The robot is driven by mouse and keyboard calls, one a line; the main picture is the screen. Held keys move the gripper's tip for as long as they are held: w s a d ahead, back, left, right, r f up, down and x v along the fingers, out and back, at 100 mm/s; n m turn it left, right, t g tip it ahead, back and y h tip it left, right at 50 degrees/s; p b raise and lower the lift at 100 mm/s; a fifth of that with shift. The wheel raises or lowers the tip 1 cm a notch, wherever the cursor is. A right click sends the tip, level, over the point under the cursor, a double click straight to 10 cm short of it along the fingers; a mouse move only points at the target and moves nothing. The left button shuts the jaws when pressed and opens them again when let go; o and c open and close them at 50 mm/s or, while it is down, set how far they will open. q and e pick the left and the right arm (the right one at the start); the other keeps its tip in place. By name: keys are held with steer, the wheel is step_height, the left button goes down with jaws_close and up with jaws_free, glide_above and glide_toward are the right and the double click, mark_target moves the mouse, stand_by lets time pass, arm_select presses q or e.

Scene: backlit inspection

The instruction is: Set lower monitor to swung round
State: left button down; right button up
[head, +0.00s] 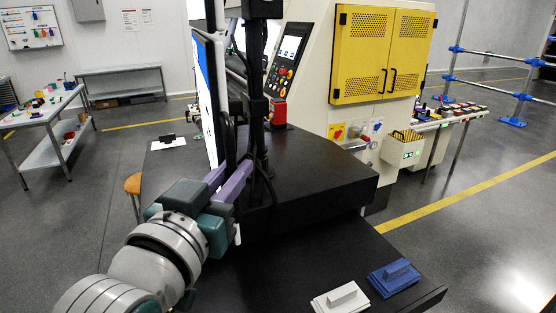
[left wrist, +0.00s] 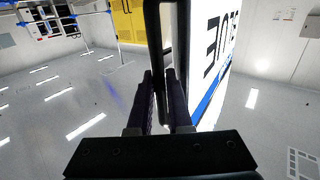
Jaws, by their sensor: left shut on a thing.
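The lower monitor (head: 207,100) stands on a black pole mount and shows almost edge-on in the head view, its white and blue screen facing left. My left gripper (head: 230,174), with purple fingers, reaches up to its lower edge and is shut on it. In the left wrist view the two dark fingers (left wrist: 166,90) lie on either side of the monitor's dark frame, and the lit screen (left wrist: 226,60) with large letters fills the right side. The exact contact is partly hidden in the head view. My right gripper is not in view.
A black worktop (head: 320,260) bears a white block (head: 341,298) and a blue block (head: 394,277). A machine with a yellow cabinet (head: 381,52) and a control panel (head: 287,62) stands behind the mount. Dark cables hang beside the pole.

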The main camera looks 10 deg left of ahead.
arm_select(q)
steer(key=shift+w+d, duration=0.1)
steer(key=shift+d, duration=0.3)
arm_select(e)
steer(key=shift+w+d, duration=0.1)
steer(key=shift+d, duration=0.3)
arm_select(q)
steer(key=c, duration=0.8)
jaws_free()
steer(key=shift+c, duration=0.2)
steer(key=shift+a, duration=0.1)
steer(key=shift+f, duration=0.1)
steer(key=s+b, duration=0.2)
steer(key=s, duration=0.8)
steer(key=shift+a, duration=0.15)
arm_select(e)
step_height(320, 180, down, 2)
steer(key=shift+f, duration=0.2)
